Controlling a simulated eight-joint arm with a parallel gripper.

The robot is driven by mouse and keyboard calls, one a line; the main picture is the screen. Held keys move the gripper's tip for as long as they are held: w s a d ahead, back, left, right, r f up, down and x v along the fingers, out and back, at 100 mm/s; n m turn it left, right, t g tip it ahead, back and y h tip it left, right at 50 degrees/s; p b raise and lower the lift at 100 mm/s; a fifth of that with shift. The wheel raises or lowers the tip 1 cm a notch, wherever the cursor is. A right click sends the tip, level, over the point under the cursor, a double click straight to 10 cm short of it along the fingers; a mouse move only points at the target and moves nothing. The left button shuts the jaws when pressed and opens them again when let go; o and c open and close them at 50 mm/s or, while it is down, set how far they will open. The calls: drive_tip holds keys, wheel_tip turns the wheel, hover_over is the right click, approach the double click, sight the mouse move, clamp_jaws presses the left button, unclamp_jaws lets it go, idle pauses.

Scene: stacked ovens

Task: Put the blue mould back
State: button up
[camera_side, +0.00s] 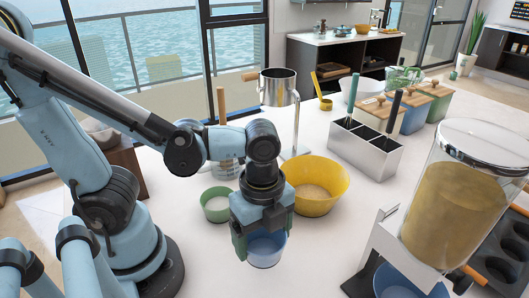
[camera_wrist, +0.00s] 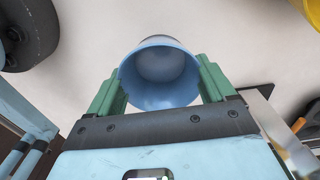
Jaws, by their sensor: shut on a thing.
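The blue mould (camera_side: 266,252) is a small round cup, open at the top, near the front middle of the white table in the side view. My gripper (camera_side: 262,236) is shut on it, with a green finger on each side. In the wrist view the mould (camera_wrist: 160,92) sits between the two green fingers of my gripper (camera_wrist: 160,82). It looks empty inside. I cannot tell whether its base touches the table. A green bowl (camera_side: 216,205) stands behind it to the left, and a larger yellow bowl (camera_side: 325,202) behind it to the right.
A dispenser (camera_side: 452,205) of yellowish contents stands at the right, with a blue bowl (camera_side: 405,284) below it and a dark moulded tray (camera_side: 503,258) beyond. A metal holder (camera_side: 366,152) and a steel cup on a stand (camera_side: 278,88) are farther back.

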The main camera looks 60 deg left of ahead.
sight(265, 245)
drive_tip(key=shift+w+a+f, duration=0.4)
drive_tip(key=shift+w+f, duration=0.05)
drive_tip(key=shift+w, duration=0.05)
drive_tip(key=shift+f, duration=1.9)
drive_tip(key=shift+f, duration=0.1)
drive_tip(key=o, duration=0.9)
